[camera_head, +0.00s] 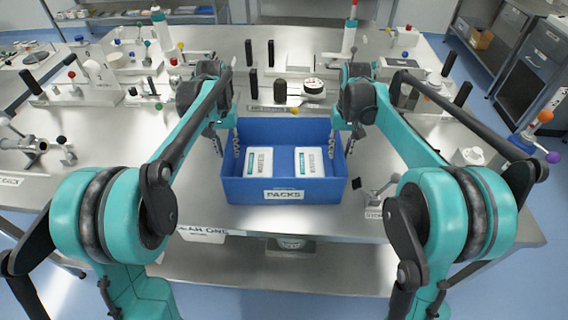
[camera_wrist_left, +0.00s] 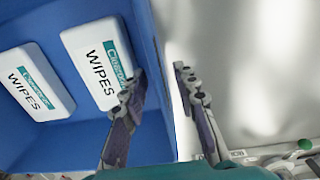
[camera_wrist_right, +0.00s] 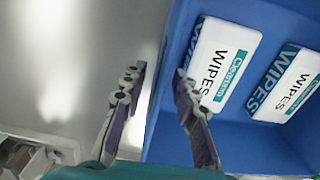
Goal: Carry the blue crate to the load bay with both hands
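The blue crate (camera_head: 234,190), labelled PACKS, sits upright on the steel table near its front edge, with two white wipes packs (camera_head: 259,162) (camera_head: 310,162) inside. My left gripper (camera_head: 227,143) is at the crate's left side wall. In the left wrist view (camera_wrist_left: 158,92) it is open, one finger inside the crate and one outside. My right gripper (camera_head: 343,143) is at the right side wall. In the right wrist view (camera_wrist_right: 160,78) it is open, its fingers on either side of that wall. Neither grips the wall. I cannot identify the load bay.
Behind the crate stand black posts (camera_head: 252,83) and a white device (camera_head: 313,87). A small metal fixture (camera_head: 375,192) stands close to the crate's right. Machine parts (camera_head: 95,80) fill the table's left side. A dark cabinet (camera_head: 535,60) stands at the far right.

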